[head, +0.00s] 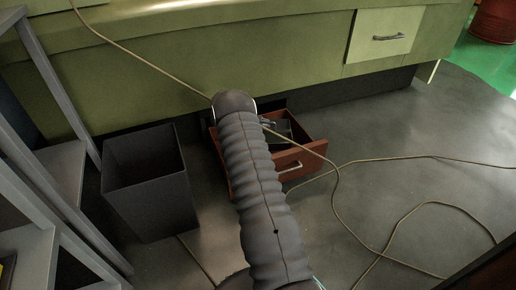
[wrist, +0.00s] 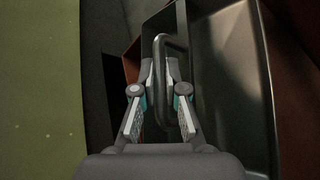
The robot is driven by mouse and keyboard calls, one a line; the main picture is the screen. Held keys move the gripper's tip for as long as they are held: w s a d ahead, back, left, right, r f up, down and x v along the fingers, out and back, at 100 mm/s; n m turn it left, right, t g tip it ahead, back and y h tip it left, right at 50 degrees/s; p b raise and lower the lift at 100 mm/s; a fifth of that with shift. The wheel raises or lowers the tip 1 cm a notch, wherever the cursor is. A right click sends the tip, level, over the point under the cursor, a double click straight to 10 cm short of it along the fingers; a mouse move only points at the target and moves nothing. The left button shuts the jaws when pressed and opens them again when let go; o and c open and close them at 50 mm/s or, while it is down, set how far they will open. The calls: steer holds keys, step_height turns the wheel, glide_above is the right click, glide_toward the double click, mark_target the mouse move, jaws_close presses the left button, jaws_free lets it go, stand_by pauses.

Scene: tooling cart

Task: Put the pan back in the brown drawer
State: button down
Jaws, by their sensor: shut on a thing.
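The brown drawer (head: 303,165) stands open low under the green bench, with its handle facing the room. My gripper (wrist: 160,72) is shut on the bent bar handle of the pan (wrist: 228,85), a dark grey metal pan with a raised rim. Reddish-brown drawer walls (wrist: 131,62) show on both sides of the pan in the wrist view, so it is in or just over the drawer. I cannot tell whether it rests on the bottom. In the head view my arm covers the drawer's left part and most of the gripper.
A dark open bin (head: 150,185) stands left of the drawer, and grey shelving (head: 40,215) is at the far left. A thin cable (head: 335,185) crosses over the drawer and loops on the floor. The green bench (head: 200,65) overhangs the drawer. The floor at right is mostly clear.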

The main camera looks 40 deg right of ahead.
step_height(320, 180, down, 10)
steer(key=shift+w+f+b, duration=0.1)
steer(key=shift+f+b, duration=0.15)
steer(key=shift+b, duration=0.25)
steer(key=shift+f, duration=0.15)
steer(key=c, duration=1.2)
jaws_free()
